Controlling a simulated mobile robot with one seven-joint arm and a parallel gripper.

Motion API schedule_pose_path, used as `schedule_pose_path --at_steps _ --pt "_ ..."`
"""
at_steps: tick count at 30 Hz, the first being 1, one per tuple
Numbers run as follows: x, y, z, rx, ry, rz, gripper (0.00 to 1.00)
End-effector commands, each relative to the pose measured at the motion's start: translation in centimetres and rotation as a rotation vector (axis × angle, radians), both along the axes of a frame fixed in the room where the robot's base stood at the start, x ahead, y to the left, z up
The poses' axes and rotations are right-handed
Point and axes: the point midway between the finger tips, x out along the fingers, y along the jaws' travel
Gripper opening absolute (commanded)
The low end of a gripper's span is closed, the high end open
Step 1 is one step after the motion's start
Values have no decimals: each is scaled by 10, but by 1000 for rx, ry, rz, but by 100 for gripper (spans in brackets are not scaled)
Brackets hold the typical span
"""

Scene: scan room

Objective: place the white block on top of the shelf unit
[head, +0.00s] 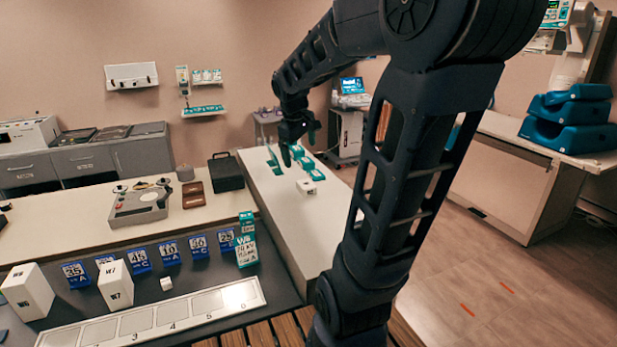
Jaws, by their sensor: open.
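Several white blocks show in the head view, and I cannot tell which one the task means. A small white block (306,187) sits on the long white-topped unit (293,219); this may be the shelf unit, but its front is mostly hidden. A tiny white cube (166,284) and two larger marked white blocks, one on the left (27,292) and one nearer the middle (115,286), stand on the dark bench at the front left. My gripper (281,158) is open, fingers down, over the white-topped unit, a little up and left of the small block in the picture. It appears empty.
Teal items (304,162) lie beyond the small block. A black case (226,172) and a grey device (139,205) stand on the left counter. Blue number cards (138,259) and a numbered strip (155,318) are on the bench. Open floor (510,265) lies right.

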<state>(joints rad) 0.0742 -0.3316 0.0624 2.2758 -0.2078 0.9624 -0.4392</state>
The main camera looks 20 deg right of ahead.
Motion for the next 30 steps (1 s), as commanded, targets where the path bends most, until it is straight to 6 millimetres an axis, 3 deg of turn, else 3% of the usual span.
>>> schedule_pose_path --at_steps 1,9,15,21,30 --pt "-16 4 3 23 -25 -37 100" --pt "-90 21 1 173 -128 -248 100" --pt "-133 31 -7 283 -183 -381 100" --pt "-154 37 -14 343 -204 -450 100" --pt "-157 37 -15 352 -206 -461 100"
